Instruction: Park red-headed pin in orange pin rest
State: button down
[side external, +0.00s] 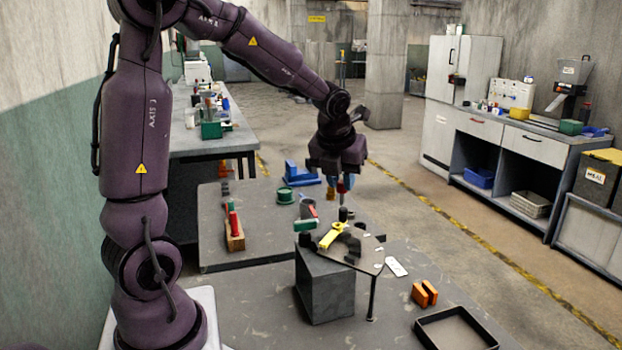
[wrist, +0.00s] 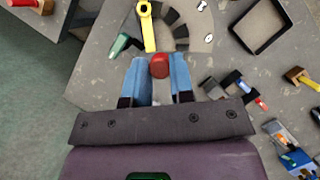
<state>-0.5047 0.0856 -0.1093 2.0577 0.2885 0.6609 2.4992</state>
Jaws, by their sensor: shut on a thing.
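My gripper (side external: 338,182) hangs above the far edge of the dark raised plate, pointing down. Its blue fingers are closed on the red-headed pin (side external: 341,187). In the wrist view the pin's red head (wrist: 159,67) shows between the fingertips; its shaft is hard to make out. The orange pin rest (side external: 424,293) stands on the near table, right of the raised plate and well apart from my gripper. It looks like two orange blocks side by side.
The raised plate (side external: 366,262) carries a yellow lever (side external: 333,234) and dark curved pieces. A green-ended part (side external: 305,226) lies beside it. A black open tray (side external: 455,328) sits near the front. A wooden block (side external: 235,236) with red and green pieces stands left.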

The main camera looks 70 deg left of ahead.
jog(key=w+d+f, duration=0.3)
jog(key=w+f, duration=0.6)
jog(key=f, duration=0.1)
jog(key=w+d+f, duration=0.3)
jog(key=w+f, duration=0.7)
jog(key=shift+w+d, duration=0.15)
jog(key=shift+f, duration=1.7)
dwell(0.7)
jog(key=c, duration=0.9)
grip_release()
jog(key=shift+r, duration=0.1)
jog(key=v, duration=1.2)
jog(key=shift+r, duration=0.35)
